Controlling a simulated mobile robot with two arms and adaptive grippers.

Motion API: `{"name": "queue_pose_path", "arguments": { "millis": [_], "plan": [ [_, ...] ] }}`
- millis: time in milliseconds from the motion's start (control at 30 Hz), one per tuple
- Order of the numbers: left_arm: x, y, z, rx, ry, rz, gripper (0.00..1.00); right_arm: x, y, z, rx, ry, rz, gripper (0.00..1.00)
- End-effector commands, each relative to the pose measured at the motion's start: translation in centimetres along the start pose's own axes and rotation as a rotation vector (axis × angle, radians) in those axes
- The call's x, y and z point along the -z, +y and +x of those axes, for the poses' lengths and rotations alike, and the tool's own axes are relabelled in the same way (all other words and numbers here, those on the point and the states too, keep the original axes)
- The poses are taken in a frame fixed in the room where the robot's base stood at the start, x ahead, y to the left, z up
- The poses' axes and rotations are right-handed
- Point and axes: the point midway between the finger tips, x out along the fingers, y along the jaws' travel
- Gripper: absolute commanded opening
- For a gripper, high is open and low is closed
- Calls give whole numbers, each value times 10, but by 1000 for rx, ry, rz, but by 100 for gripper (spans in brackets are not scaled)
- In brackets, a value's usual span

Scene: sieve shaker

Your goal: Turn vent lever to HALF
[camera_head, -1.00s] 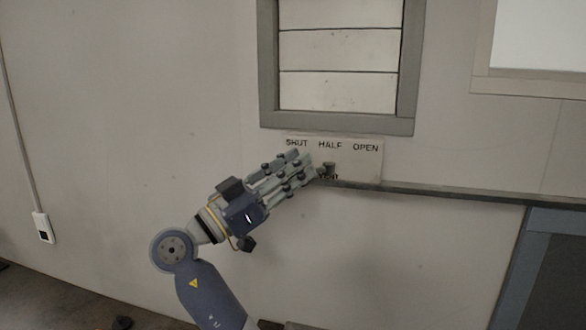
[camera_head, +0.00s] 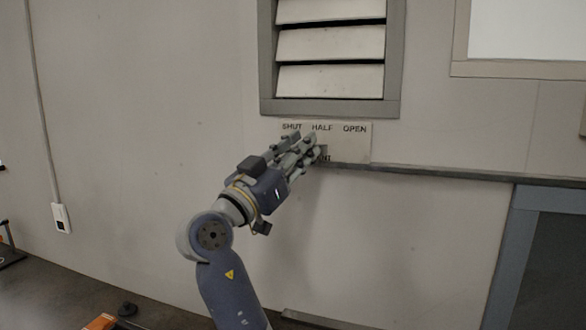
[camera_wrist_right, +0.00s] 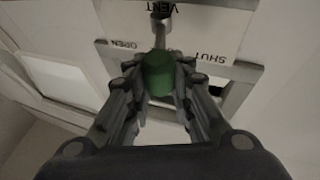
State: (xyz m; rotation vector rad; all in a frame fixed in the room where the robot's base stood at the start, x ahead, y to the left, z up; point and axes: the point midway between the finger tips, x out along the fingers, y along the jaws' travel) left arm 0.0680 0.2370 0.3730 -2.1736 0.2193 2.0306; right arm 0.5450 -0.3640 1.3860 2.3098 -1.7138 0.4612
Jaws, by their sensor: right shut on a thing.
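The pale vent plate (camera_head: 355,148), marked SHUT, HALF and OPEN, sits on the wall under the louvre vent (camera_head: 331,78). My right gripper (camera_head: 309,148) is at the plate, its fingers covering most of the lever in the head view. In the right wrist view, the green knob (camera_wrist_right: 157,74) of the vent lever sits between the closed fingers. The lever's grey hub (camera_wrist_right: 161,17) is beside the word VENT. The lever points between OPEN and SHUT; the HALF mark is hidden there. The louvre slats are tilted, with dark gaps between them. My left gripper is out of view.
A dark rail (camera_head: 440,172) runs along the wall right of the plate. A blue-grey frame (camera_head: 507,245) stands at lower right, and a window frame (camera_head: 520,68) is above it. A wall socket (camera_head: 61,218) is at left. The wall around my arm is clear.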

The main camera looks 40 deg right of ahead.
Motion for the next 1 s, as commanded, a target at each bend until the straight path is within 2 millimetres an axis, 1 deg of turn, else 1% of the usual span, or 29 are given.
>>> {"name": "queue_pose_path", "arguments": {
  "millis": [33, 100, 167, 300, 400, 467, 567, 833, 1000],
  "plan": [
    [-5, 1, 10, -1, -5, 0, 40, -4, 6, -2, 31, 2, 20, 0],
    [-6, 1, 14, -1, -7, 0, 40, -3, 10, -2, 81, 1, 40, 0],
    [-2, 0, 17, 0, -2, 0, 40, -2, 13, -1, 121, 2, 58, 0],
    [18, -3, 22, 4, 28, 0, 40, -1, 19, 1, 195, 1, 85, 0],
    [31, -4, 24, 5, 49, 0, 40, -1, 22, 2, 191, 0, 79, 0],
    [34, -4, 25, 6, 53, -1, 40, -1, 24, 2, 190, 0, 78, 0],
    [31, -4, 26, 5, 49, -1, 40, -2, 26, 4, 188, 0, 76, 0],
    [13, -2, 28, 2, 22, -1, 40, -3, 29, 5, 185, -4, 75, 0],
    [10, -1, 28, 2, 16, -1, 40, -3, 30, 5, 183, -6, 74, 0]
  ]
}}
